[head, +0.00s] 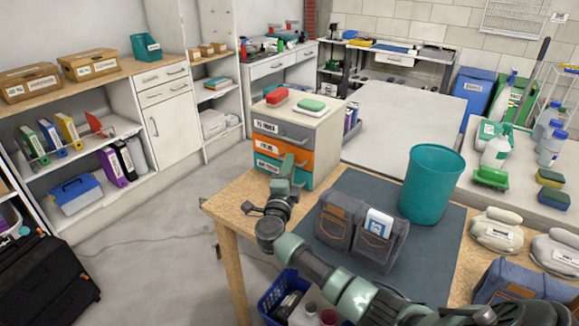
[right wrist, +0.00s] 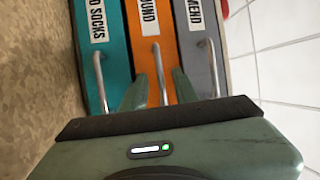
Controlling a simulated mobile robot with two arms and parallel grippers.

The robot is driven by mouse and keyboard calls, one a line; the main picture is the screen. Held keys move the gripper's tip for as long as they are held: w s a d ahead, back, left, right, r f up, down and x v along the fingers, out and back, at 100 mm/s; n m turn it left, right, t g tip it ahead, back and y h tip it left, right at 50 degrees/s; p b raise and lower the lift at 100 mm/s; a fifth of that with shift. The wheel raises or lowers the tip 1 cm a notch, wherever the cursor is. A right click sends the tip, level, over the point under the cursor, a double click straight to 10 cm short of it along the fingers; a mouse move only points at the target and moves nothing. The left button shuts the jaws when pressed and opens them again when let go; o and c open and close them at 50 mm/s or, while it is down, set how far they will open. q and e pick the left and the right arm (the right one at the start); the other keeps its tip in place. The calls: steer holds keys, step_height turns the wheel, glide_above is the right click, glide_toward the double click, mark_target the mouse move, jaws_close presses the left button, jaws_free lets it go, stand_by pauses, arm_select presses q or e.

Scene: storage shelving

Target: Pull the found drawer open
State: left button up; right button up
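The found drawer is the orange middle drawer (head: 282,155) of a small three-drawer unit on the wooden table. It looks shut, flush with the grey drawer above (head: 282,131) and the teal one below (head: 270,165). In the right wrist view the orange front (right wrist: 150,20) carries a label ending in "OUND" and a metal bar handle (right wrist: 159,65). My right gripper (head: 289,162) is in front of the unit, hiding part of the lower drawers. Its fingers (right wrist: 155,85) stand apart on either side of the orange drawer's handle; contact is unclear. My left gripper is not in view.
A red item (head: 276,96) and a green item (head: 311,104) sit on top of the unit. A denim organizer (head: 360,228) and a teal bin (head: 431,185) stand on the dark mat to the right. Open floor lies left of the table.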

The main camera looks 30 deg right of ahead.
steer(key=shift+w+d, duration=0.15)
steer(key=shift+c, duration=0.2)
jaws_close()
stand_by(1.2)
